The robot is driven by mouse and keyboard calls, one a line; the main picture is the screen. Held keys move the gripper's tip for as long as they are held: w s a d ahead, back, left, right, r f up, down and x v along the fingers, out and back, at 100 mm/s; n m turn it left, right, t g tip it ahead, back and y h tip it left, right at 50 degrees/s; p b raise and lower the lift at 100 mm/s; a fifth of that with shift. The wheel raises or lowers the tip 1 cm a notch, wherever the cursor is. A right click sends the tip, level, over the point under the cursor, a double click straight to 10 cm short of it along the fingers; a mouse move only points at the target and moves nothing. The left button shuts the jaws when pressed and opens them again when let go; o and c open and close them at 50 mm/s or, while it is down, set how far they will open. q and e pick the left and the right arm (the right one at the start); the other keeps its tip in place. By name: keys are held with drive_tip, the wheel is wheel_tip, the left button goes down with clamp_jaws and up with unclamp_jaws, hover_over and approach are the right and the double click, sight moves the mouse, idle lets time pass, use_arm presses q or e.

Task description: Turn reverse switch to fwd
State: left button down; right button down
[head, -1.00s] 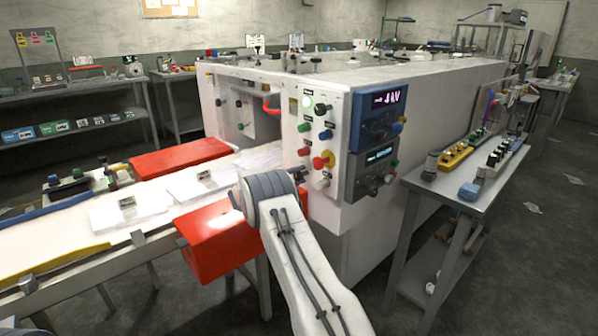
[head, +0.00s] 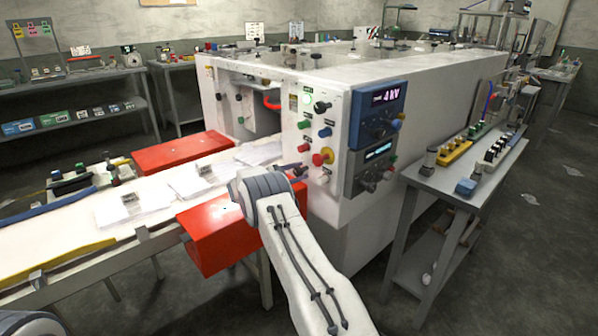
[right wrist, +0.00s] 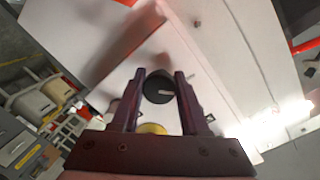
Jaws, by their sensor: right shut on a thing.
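My right gripper (head: 300,170) is at the lower left of the white machine's control panel (head: 341,148), partly hidden by its own wrist in the head view. In the right wrist view, its two dark fingers (right wrist: 159,84) stand on either side of a round black knob (right wrist: 158,87) with a pale pointer line, shut on it. The pointer points to the right in that view. I take this knob for the reverse switch; no fwd lettering is readable. The gripper hides the knob in the head view. My left gripper is out of view.
A red and yellow mushroom button (head: 322,157) sits close beside the right gripper. A green lit button (head: 308,99) and other knobs are above. A red guard box (head: 216,236) lies below the wrist. A grey side table (head: 462,177) stands at right.

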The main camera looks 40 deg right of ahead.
drive_tip(key=shift+a, duration=0.1)
idle(0.4)
drive_tip(key=shift+c, duration=2.1)
unclamp_jaws()
drive_tip(key=a+r, duration=0.1)
drive_tip(key=a, duration=0.9)
drive_tip(key=shift+s+a, duration=0.15)
drive_tip(key=shift+s, duration=0.25)
